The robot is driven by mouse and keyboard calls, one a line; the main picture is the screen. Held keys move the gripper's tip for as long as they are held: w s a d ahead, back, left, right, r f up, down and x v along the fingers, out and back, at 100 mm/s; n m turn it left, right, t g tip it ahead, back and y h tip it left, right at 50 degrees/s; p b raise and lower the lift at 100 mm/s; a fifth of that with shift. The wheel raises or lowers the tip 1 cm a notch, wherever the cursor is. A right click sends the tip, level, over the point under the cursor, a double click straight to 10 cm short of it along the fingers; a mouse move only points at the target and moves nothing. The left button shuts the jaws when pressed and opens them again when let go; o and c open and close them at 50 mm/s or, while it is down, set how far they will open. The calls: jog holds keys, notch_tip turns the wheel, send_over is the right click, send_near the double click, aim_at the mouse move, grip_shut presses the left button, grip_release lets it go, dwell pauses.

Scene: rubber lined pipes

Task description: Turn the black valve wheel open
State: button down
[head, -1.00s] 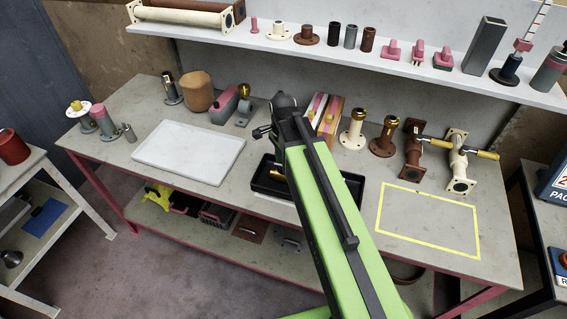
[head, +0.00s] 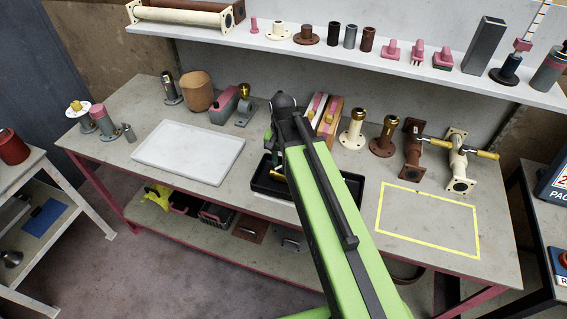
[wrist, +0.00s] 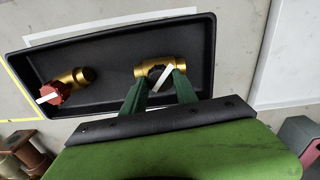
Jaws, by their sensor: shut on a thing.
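In the wrist view, a brass valve (wrist: 180,63) with a black wheel (wrist: 156,74) lies in the black tray (wrist: 107,60). The wheel carries a white stripe that runs diagonally. My gripper (wrist: 157,78) has one green finger on each side of the wheel and is shut on it; the fingers hide part of the wheel. A second brass valve (wrist: 76,77) with a red wheel (wrist: 53,93) lies at the left of the tray. In the head view, my arm hides much of the tray (head: 354,187) and the gripper's fingers.
A white board (head: 190,151) lies left of the tray. Pipe fittings (head: 352,128) stand along the bench's back. A yellow outlined area (head: 428,219) on the right is empty. A shelf (head: 360,52) with parts runs above the bench.

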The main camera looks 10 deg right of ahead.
jog(key=n, duration=0.4)
jog(key=shift+n, duration=1.9)
jog(key=c, duration=0.9)
grip_release()
jog(key=shift+c, duration=0.2)
notch_tip(320, 180, up, 18)
jog(key=p, duration=1.7)
jog(key=shift+f, duration=0.25)
